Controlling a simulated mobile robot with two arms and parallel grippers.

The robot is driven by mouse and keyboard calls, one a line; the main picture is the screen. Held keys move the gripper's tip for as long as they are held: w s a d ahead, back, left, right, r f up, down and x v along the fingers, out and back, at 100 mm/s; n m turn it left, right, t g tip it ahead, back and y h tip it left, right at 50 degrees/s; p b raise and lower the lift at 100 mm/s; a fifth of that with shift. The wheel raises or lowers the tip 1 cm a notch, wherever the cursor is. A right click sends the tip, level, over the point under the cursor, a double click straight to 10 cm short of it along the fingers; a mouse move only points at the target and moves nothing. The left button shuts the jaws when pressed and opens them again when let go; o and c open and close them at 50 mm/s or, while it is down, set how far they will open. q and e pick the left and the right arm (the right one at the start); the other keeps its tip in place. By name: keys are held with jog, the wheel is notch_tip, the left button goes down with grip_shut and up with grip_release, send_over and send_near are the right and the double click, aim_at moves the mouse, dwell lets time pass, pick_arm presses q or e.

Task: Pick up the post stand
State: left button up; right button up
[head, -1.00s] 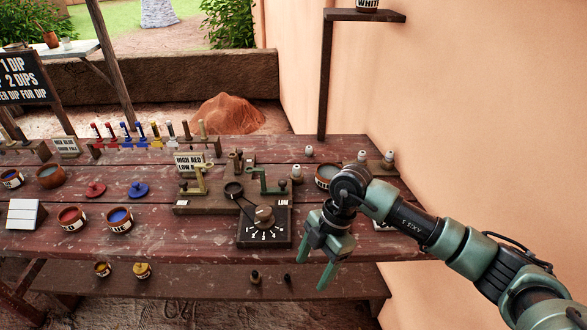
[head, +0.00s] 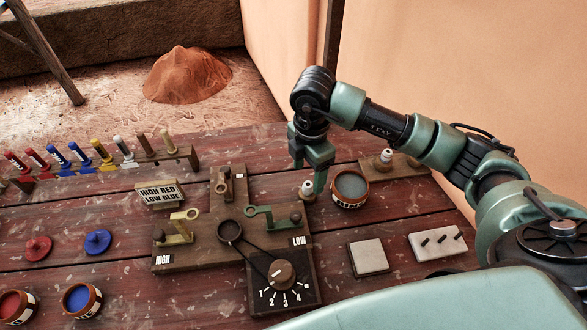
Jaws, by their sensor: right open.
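No label names the post stand, so I cannot tell for certain which object it is. A small white-topped piece (head: 307,190) stands upright on the table, right of the lever board. My right gripper (head: 309,176) is open, pointing down at this piece. One finger passes close to its right side; I cannot tell whether they touch. A pale slab with dark pegs (head: 437,245) lies at the right, away from the gripper. My left gripper is not in view.
A grey-filled pot (head: 350,188) stands close right of the gripper. The lever board (head: 200,250) and dial box (head: 283,285) lie left and below. A pale square block (head: 368,257) lies nearer. The wall (head: 440,80) rises behind.

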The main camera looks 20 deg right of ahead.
aim_at(308, 185)
jog(key=shift+w, duration=0.25)
jog(key=shift+s+f+p, duration=0.2)
jog(key=shift+f+p, duration=0.15)
jog(key=shift+f, duration=0.8)
notch_tip(308, 185, down, 5)
jog(key=shift+d+r+p, duration=0.1)
jog(key=shift+r+p, duration=0.1)
jog(key=shift+p, duration=0.55)
jog(key=shift+f, duration=0.35)
jog(key=c, duration=1.1)
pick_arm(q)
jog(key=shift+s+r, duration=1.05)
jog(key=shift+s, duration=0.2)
pick_arm(e)
jog(key=shift+c, duration=0.6)
jog(key=shift+r, duration=0.1)
